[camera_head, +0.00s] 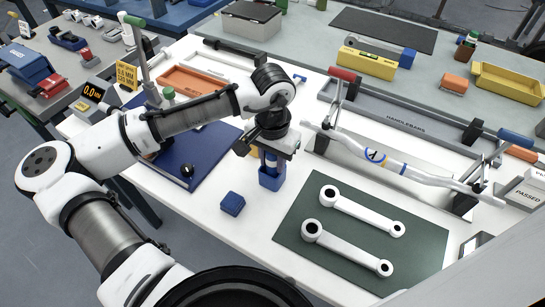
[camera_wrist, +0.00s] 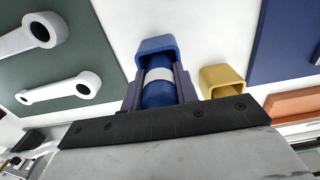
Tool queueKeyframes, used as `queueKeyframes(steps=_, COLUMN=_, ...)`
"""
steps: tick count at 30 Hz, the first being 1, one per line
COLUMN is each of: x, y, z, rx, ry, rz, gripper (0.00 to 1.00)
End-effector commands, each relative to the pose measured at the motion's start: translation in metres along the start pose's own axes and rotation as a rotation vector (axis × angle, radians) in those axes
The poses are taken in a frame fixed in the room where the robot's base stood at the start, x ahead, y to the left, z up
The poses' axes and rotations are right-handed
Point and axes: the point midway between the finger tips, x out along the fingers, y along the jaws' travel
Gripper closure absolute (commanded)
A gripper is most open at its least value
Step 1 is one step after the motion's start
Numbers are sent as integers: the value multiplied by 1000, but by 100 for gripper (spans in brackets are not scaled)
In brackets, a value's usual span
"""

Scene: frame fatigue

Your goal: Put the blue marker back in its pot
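The blue marker (camera_wrist: 158,92), with a white band, sits between the two fingers of my gripper (camera_wrist: 158,86). The fingers press close on both its sides. The blue pot (camera_wrist: 156,45) is right at the marker's far end in the wrist view. In the head view my gripper (camera_head: 269,157) points down over the blue pot (camera_head: 271,181), with the marker upright between the fingers. The marker's lower end is at the pot's mouth; I cannot tell how far inside it is.
A yellow pot (camera_wrist: 222,80) stands beside the blue one. A small blue block (camera_head: 232,204) lies to the front left. A green mat (camera_head: 303,257) with two white link arms lies to the right. A blue mat (camera_head: 201,158) lies to the left. A handlebar fixture (camera_head: 390,163) stands behind right.

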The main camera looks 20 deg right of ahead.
Motion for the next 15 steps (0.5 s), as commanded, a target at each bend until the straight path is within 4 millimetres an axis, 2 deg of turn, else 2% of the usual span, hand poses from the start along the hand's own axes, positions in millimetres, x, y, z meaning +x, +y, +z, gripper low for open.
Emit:
queueKeyframes(steps=1, x=0, y=0, z=0, rx=0, ry=0, rz=0, gripper=65)
queueKeyframes(steps=5, x=0, y=0, z=0, rx=0, ry=0, rz=0, gripper=49)
queueKeyframes(steps=15, x=0, y=0, z=0, rx=0, ry=0, rz=0, gripper=49)
